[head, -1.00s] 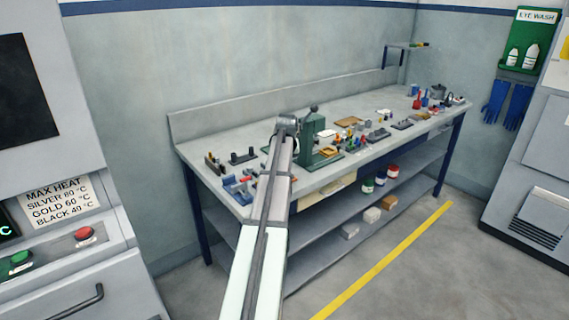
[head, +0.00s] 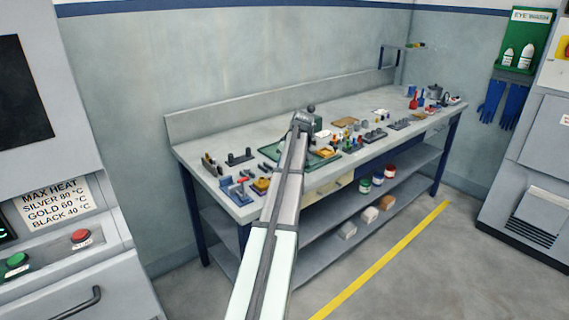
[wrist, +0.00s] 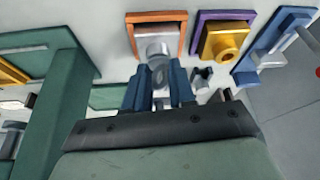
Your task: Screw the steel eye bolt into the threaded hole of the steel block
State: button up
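The steel block (wrist: 153,24) sits on an orange-bordered plate in the wrist view, with a round grey boss facing my gripper. My gripper (wrist: 160,88) has two blue fingers below the block in that view. A grey ring-shaped piece, which looks like the steel eye bolt (wrist: 160,75), is between the fingertips, and they appear shut on it. Its shank is hidden, and I cannot tell whether it touches the block's hole. In the head view my arm covers the gripper, bolt and block.
A gold block (wrist: 211,44) on a purple plate and a blue fixture (wrist: 262,52) stand right of the steel block. A green upright (wrist: 48,110) stands close on the left. The bench (head: 217,136) holds several small parts; its back left is clear.

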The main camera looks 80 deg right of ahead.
jog(key=shift+f, duration=0.15)
jog(key=shift+a+f, duration=0.15)
jog(key=shift+f, duration=0.8)
jog(key=shift+a+f, duration=0.25)
jog(key=shift+f, duration=0.45)
jog(key=shift+a+f, duration=0.2)
jog(key=shift+f, duration=0.45)
jog(key=shift+w, duration=0.1)
grip_shut()
jog(key=shift+o, duration=0.5)
grip_release()
jog(key=shift+r, duration=0.15)
jog(key=shift+d+r, duration=0.2)
jog(key=shift+r, duration=0.7)
jog(key=shift+d+r, duration=0.15)
jog(key=shift+r, duration=0.75)
jog(key=shift+d+r, duration=0.2)
jog(key=shift+r, duration=0.7)
